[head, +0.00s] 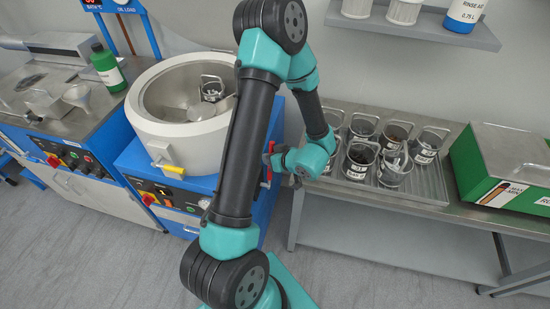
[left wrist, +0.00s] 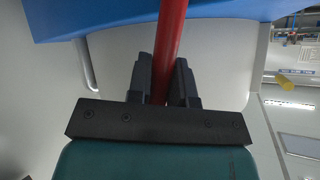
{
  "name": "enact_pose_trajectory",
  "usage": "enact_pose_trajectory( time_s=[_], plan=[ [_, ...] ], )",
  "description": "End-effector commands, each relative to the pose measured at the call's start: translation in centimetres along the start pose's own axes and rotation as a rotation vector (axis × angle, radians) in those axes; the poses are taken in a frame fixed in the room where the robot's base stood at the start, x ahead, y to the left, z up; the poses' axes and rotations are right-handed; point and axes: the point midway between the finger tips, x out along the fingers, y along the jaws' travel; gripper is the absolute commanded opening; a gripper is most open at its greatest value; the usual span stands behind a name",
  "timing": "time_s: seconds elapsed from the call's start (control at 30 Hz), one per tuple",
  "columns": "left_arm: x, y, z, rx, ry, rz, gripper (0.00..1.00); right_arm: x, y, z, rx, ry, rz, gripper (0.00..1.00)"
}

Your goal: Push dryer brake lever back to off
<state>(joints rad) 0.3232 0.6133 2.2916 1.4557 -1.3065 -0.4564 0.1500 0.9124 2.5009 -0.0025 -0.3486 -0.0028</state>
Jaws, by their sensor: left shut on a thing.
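The dryer (head: 190,150) is a round, pale drum on a blue base at left centre in the head view. Its red brake lever (head: 269,174) stands at the right side of the base. My left gripper (head: 270,158) is at the lever, partly hidden by its own wrist. In the left wrist view the red lever (left wrist: 172,30) runs up between the two black fingers of my left gripper (left wrist: 163,70), which are shut on it. The lever's lower end is hidden by the gripper. My right gripper is not in view.
A yellow-ended handle (head: 168,168) sticks out from the drum's front. To the right, a bench holds a ridged tray (head: 420,194) with several metal baskets and a green box (head: 490,170). A green bottle (head: 107,68) stands on the left counter.

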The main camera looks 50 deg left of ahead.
Motion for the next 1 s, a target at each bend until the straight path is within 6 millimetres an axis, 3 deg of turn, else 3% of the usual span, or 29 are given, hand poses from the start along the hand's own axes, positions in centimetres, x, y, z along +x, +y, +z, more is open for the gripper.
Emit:
enact_pose_trajectory(
  time_s=[0.23, 0.27, 0.5, 0.8, 1.0],
  plan=[
    [0.1, 0.2, 0.0, 0.002, 0.0, 0.004, 0.0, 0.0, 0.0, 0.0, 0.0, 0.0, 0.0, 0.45],
    [0.1, 0.2, 0.0, 0.002, 0.0, 0.004, 0.21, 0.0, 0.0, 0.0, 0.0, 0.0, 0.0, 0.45],
    [0.0, 0.1, 0.0, 0.001, 0.001, 0.003, 0.44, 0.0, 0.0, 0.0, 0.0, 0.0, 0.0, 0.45],
    [-0.1, 0.1, 0.0, 0.001, 0.001, 0.003, 0.45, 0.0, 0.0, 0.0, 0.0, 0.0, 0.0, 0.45],
    [-1.5, 0.2, 0.0, 0.0, 0.002, 0.005, 0.45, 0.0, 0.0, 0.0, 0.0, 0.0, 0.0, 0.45]
  ],
)
